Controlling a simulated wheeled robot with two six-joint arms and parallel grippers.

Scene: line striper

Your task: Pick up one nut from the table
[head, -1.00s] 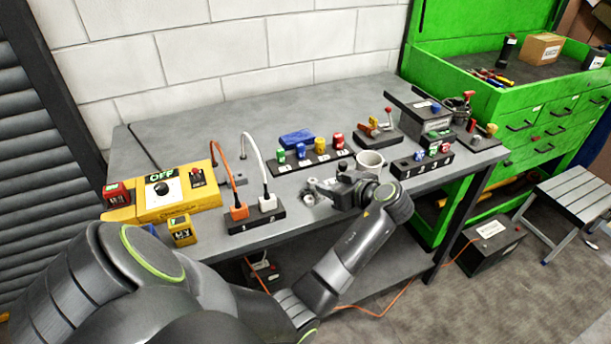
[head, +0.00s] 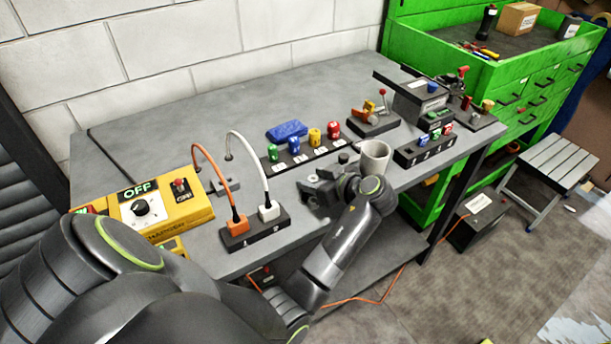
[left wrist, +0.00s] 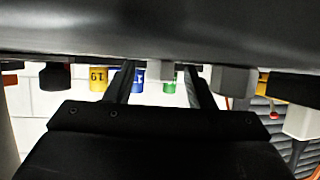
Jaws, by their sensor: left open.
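My left gripper (head: 308,188) is low over the front of the grey table (head: 330,85), its fingers pointing left, between the socket block and the white cup. It is open. In the left wrist view, which is upside down, its two fingers (left wrist: 160,80) stand apart. A small grey block-like piece (left wrist: 167,73) shows in the gap between them; I cannot tell whether it is a nut or how far off it is. A small dark round piece (head: 343,158) stands behind the gripper in the head view. No nut can be made out for certain; the gripper and forearm hide part of the table.
A black block with orange and white plugs (head: 253,233) is left of the gripper. A rack of coloured sockets (head: 305,158) lies behind it. The white cup (head: 374,158) is close at right. A yellow control box (head: 165,210) reads OFF. The back of the table is clear.

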